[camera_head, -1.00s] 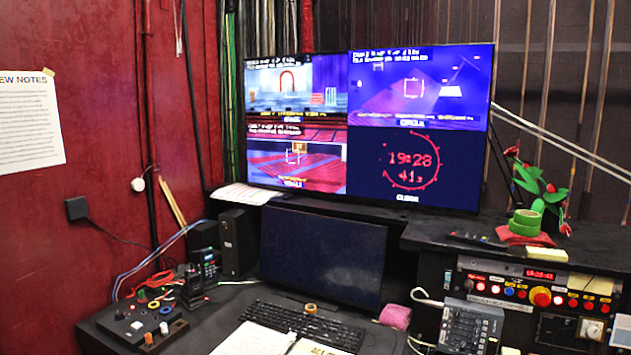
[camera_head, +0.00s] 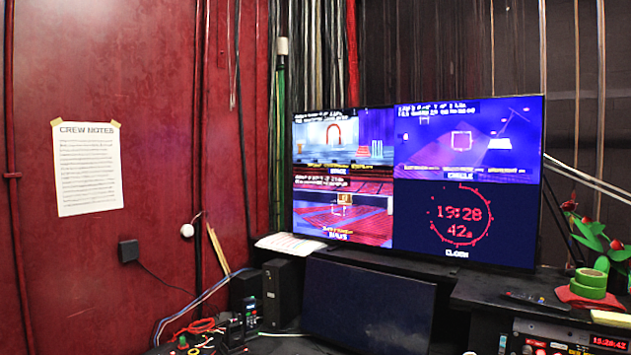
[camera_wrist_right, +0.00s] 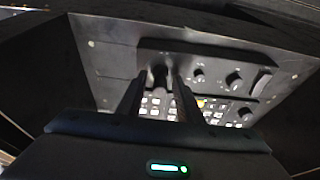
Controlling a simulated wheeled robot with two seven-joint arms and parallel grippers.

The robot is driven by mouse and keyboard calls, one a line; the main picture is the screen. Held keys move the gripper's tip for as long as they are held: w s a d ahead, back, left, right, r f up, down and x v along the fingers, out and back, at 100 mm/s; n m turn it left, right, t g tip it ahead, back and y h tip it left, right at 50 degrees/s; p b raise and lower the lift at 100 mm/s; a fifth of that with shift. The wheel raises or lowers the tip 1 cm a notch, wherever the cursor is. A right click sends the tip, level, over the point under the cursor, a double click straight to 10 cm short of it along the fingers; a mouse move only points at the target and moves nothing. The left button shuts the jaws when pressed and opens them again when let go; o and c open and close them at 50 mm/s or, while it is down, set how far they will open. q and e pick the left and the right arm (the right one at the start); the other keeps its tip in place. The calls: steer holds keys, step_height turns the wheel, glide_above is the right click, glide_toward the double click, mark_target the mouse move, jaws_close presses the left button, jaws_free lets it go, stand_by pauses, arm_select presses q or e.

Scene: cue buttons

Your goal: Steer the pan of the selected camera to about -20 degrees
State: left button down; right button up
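In the right wrist view a dark control panel (camera_wrist_right: 215,62) carries knobs and rows of small pale buttons (camera_wrist_right: 152,103), one of them lit orange. My right gripper (camera_wrist_right: 160,78) points at this panel with its two dark fingers apart. A dark stubby control shows between the fingertips; whether they touch it I cannot tell. In the head view a wall monitor (camera_head: 418,185) has four tiles: three camera pictures with overlay text and a red clock (camera_head: 459,214) reading 19:28 42. The text is too blurred to read a pan angle or the selected camera. Neither gripper is in the head view.
A dark, blank screen (camera_head: 368,305) stands below the monitor, beside black speakers (camera_head: 281,290). Green tape (camera_head: 590,282) lies on the right shelf. A crew notes sheet (camera_head: 88,168) hangs on the red wall. Dark walls close in the panel on both sides in the wrist view.

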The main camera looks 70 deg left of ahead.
steer(key=shift+r, duration=0.1)
steer(key=shift+r+p, duration=3.65)
steer(key=shift+p, duration=0.05)
